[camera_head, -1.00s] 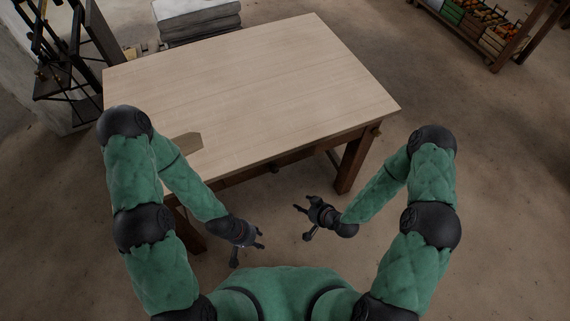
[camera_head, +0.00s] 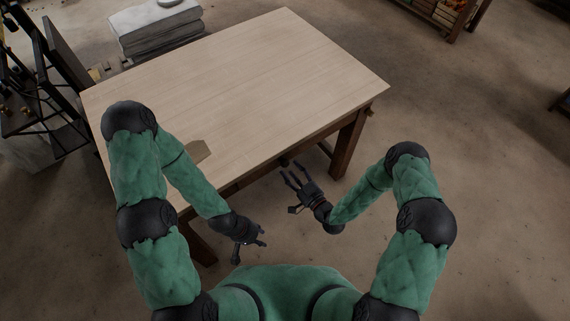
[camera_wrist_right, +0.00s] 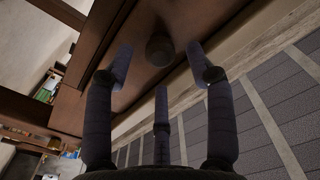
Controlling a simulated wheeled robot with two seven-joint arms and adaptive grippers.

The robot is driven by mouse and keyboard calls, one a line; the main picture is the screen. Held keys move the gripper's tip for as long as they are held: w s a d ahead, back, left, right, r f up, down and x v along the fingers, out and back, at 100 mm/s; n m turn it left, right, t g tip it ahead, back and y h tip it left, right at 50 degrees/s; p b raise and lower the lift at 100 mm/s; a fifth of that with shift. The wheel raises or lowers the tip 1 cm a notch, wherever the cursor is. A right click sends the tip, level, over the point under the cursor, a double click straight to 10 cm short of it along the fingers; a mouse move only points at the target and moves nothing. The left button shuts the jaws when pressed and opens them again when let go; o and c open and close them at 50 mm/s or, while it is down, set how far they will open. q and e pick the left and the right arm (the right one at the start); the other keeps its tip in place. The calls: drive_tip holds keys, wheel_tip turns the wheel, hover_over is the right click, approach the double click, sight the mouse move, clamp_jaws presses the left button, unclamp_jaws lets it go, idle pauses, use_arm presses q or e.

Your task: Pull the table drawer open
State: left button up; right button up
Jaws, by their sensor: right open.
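The wooden table (camera_head: 240,80) stands ahead with a pale top. Its brown drawer front (camera_wrist_right: 130,70) fills the upper middle of the right wrist view, with a dark round knob (camera_wrist_right: 159,50) on it. In the head view the knob (camera_head: 284,161) is small and dark under the near table edge. My right gripper (camera_head: 290,172) is open, its fingers pointing at the knob. In the right wrist view its fingers (camera_wrist_right: 160,72) spread around the knob's line, apparently short of it, holding nothing. My left gripper (camera_head: 254,246) hangs open and empty before the table's near left corner.
A darker patch (camera_head: 196,152) lies on the tabletop near my left forearm. Table legs (camera_head: 347,145) stand below the near edge. A grey stack (camera_head: 155,30) is behind the table, and a crate shelf (camera_head: 445,15) is far right.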

sight(287, 166)
drive_tip(key=shift+b+x, duration=0.35)
drive_tip(key=shift+x, duration=2)
clamp_jaws()
